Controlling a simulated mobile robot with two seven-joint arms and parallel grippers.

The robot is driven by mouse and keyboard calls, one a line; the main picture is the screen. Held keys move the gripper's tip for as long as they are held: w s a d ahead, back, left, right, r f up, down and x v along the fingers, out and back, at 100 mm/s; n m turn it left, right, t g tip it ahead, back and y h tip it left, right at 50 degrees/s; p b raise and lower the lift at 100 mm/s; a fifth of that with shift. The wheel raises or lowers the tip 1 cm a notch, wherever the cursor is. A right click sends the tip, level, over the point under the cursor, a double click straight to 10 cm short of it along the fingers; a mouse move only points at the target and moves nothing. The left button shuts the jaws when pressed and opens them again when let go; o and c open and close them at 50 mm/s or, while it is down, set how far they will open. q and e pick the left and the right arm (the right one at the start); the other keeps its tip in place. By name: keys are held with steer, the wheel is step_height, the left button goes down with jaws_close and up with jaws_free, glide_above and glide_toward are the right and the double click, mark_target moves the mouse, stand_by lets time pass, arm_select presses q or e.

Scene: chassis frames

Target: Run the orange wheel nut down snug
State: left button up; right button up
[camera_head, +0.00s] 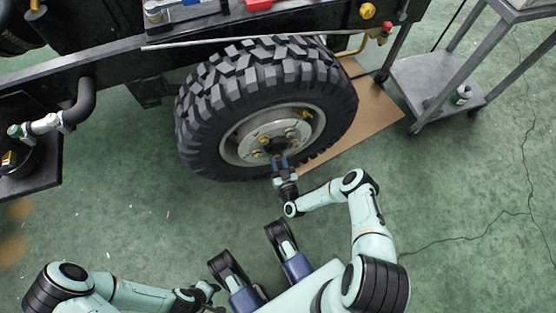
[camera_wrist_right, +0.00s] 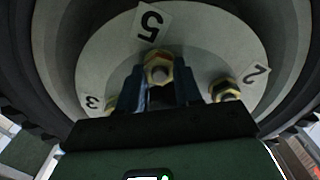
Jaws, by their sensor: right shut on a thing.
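An orange-gold wheel nut (camera_wrist_right: 158,68) sits below the "5" label on the grey wheel hub (camera_wrist_right: 195,45). In the right wrist view, the blue fingers of my right gripper (camera_wrist_right: 159,90) are on both sides of this nut and shut on it. In the head view, my right gripper (camera_head: 279,162) reaches the lower part of the hub (camera_head: 265,130) and covers this nut. How far the nut is down its stud cannot be told. My left gripper (camera_head: 208,290) is low in the head view, away from the wheel; its fingers are too small to read.
Other nuts sit by the "2" label (camera_wrist_right: 224,90) and near the "3" label (camera_wrist_right: 93,102). The black tyre (camera_head: 215,105) surrounds the hub. A grey cart (camera_head: 435,80) stands at right. The green floor (camera_head: 130,200) before the wheel is clear.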

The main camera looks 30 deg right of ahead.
steer(key=shift+m, duration=0.4)
steer(key=o, duration=1)
steer(key=shift+o, duration=0.2)
arm_select(q)
steer(key=shift+s, duration=0.15)
